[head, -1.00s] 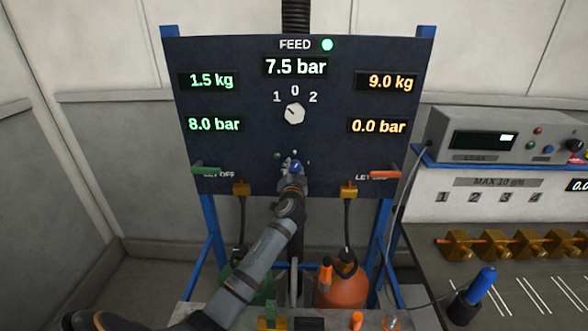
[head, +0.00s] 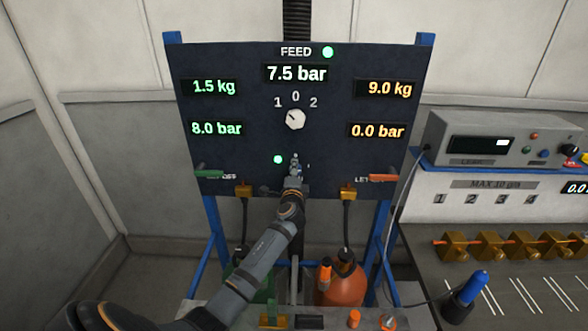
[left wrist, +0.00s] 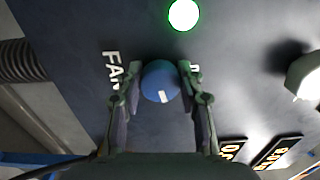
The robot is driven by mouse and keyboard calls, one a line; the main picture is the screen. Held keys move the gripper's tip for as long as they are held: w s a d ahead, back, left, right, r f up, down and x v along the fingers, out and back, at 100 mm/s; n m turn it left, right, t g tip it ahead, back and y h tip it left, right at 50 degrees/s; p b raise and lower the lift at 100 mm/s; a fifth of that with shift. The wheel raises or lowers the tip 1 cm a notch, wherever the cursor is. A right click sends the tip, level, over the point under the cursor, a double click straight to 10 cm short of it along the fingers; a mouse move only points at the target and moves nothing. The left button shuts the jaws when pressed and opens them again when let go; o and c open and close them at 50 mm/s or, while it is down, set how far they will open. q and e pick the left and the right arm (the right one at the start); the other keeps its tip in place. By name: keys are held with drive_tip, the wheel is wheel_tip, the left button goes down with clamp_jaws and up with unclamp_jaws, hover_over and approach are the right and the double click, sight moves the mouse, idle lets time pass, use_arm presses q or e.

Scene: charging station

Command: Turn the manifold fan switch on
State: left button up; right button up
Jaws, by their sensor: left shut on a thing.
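The fan switch is a round blue knob (left wrist: 160,82) with a white mark, on the dark panel (head: 230,65) beside the partly hidden lettering "FAN". My left gripper (left wrist: 160,88) is shut on the knob, one finger on each side. In the head view my left gripper (head: 295,168) is at the lower middle of the panel and hides the knob. A round lamp (left wrist: 184,14) by the knob glows green; it also shows in the head view (head: 278,159). My right gripper is not in view.
A white selector knob (head: 295,119) sits above, between displays. A green lever (head: 209,174) and a red lever (head: 383,178) stick out on either side. An orange bottle (head: 340,281) stands below. A bench with brass fittings (head: 480,246) is at the right.

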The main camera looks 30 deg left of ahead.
use_arm(q)
drive_tip(key=shift+m+p, duration=0.5)
drive_tip(key=shift+m, duration=0.7)
drive_tip(key=shift+f, duration=0.1)
drive_tip(key=o, duration=1.2)
drive_tip(key=v, duration=1.2)
drive_tip(key=shift+s, duration=0.1)
